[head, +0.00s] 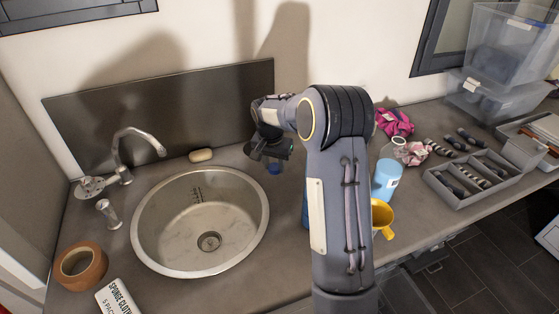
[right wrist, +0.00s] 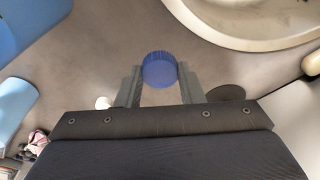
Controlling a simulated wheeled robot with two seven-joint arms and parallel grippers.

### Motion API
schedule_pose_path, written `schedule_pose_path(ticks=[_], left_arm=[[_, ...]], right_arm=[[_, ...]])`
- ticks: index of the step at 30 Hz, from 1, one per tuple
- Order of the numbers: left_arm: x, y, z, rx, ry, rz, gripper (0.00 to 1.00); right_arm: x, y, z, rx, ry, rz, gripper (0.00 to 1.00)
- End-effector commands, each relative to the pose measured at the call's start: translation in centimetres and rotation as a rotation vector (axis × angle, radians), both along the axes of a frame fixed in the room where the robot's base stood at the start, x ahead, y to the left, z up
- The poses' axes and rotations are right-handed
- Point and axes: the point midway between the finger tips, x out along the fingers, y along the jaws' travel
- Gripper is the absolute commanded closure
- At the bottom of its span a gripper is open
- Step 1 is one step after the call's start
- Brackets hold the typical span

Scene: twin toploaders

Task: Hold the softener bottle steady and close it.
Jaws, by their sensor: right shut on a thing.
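My right gripper (head: 270,158) is shut on a blue cap (head: 274,169), held above the counter just right of the sink. In the right wrist view the cap (right wrist: 159,70) sits between the two fingertips. A blue body (head: 305,211), perhaps the softener bottle, is mostly hidden behind my right arm in the head view. A large blue surface (right wrist: 28,22) fills the upper left corner of the right wrist view; its opening is not seen. A light blue cylinder with a white label (head: 386,180) stands right of my arm. My left gripper is in neither view.
A round steel sink (head: 150,228) lies left, with a tap (head: 130,150) and a bar of soap (head: 201,155) behind. A tape roll (head: 82,266) and sponge cloth pack (head: 118,298) are front left. A yellow mug (head: 384,219) and grey divided tray (head: 480,196) are right.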

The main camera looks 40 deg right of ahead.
Motion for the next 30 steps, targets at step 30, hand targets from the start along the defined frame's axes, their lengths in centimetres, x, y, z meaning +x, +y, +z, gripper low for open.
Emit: schedule_pose_path(ticks=[30], left_arm=[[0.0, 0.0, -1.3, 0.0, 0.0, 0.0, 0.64]], right_arm=[[-8.2, 22.4, -9.6, 0.004, -0.002, 1.02, 0.86]])
